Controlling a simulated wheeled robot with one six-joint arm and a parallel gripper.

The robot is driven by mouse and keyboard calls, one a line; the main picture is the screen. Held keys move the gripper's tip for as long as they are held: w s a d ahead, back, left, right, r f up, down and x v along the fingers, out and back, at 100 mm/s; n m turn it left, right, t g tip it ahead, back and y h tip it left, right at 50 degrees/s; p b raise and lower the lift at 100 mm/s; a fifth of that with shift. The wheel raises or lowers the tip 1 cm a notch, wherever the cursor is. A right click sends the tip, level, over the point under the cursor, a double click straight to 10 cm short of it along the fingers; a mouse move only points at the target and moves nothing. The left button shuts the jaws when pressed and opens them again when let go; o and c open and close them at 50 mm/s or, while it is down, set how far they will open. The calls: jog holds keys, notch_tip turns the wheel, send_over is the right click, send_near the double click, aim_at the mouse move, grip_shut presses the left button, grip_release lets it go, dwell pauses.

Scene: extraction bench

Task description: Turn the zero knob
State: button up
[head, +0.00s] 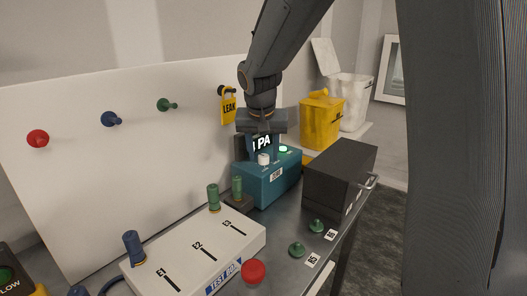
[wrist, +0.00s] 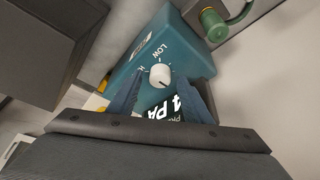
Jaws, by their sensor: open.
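A teal box (head: 268,188) with a display reading "PA" stands on the bench, under my gripper (head: 262,138). A white knob (head: 264,158) sits on its sloped face. In the wrist view the knob (wrist: 160,73) has a dark pointer line and a "LOW" mark beside it; a small label on the box (wrist: 200,62) is too small to read. My gripper (wrist: 158,80) is open, with one dark finger on each side of the knob. I cannot tell whether the fingers touch it. The display is partly hidden by the fingers.
A dark box (head: 338,176) stands close to the right of the teal box. A yellow bin (head: 321,122) is behind.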

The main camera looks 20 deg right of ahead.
jog(key=c, duration=1.1)
jog(key=shift+o, duration=0.2)
jog(key=shift+p, duration=0.35)
jog(key=n+y+p, duration=0.1)
jog(key=n+p, duration=0.2)
jog(key=shift+d+r, duration=0.1)
jog(key=shift+d, duration=0.05)
jog(key=shift+n+y+p, duration=0.4)
jog(key=shift+n+y, duration=0.2)
jog(key=shift+n, duration=0.7)
jog(key=o, duration=1.1)
jog(key=shift+c, duration=0.2)
